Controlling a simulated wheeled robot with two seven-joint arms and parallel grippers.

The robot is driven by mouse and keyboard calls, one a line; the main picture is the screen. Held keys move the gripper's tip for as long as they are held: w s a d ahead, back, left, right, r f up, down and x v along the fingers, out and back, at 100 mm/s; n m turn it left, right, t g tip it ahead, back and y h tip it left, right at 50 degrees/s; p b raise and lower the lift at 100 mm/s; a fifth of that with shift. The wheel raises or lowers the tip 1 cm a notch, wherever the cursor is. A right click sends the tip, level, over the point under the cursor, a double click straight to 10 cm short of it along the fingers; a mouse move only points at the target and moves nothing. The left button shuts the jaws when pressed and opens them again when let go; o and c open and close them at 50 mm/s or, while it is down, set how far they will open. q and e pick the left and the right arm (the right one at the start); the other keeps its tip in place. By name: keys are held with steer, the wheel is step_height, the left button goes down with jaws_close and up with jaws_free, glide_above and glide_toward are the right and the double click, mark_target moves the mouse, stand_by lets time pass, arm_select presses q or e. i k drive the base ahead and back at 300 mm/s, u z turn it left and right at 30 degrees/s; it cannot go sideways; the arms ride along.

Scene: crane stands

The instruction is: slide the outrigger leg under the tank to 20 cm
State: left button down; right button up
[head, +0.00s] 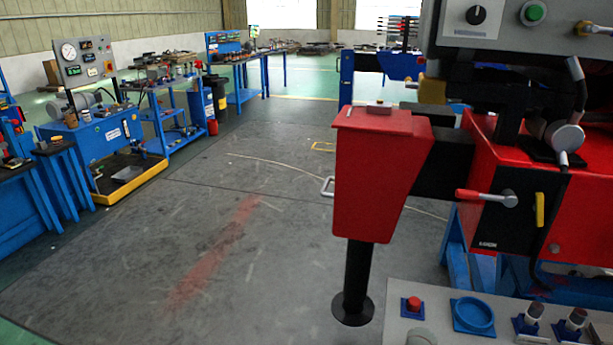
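The outrigger leg stands right of centre in the head view. It has a red tapered housing (376,170) with a flat top, and a black post and round foot (353,309) below it. A small metal handle (327,187) sticks out from the left side of the housing. A black beam (440,165) joins the housing to the crane stand on the right. The red body at the right (590,225) may be the tank; I cannot tell for sure. Neither of my grippers is in view.
A red-handled lever (487,197) and a yellow handle (540,208) are on the stand. A grey control panel (450,310) with a red button fills the lower right. Blue workbenches (100,140) line the left. The grey floor (215,215) left of the leg is clear.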

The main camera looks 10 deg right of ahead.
mark_target(385, 156)
steer(key=u, duration=2.4)
steer(key=i, duration=1.85)
steer(key=z, duration=3.2)
steer(key=k, duration=0.3)
steer(key=z, duration=0.05)
steer(key=i, duration=2)
steer(key=u, duration=0.1)
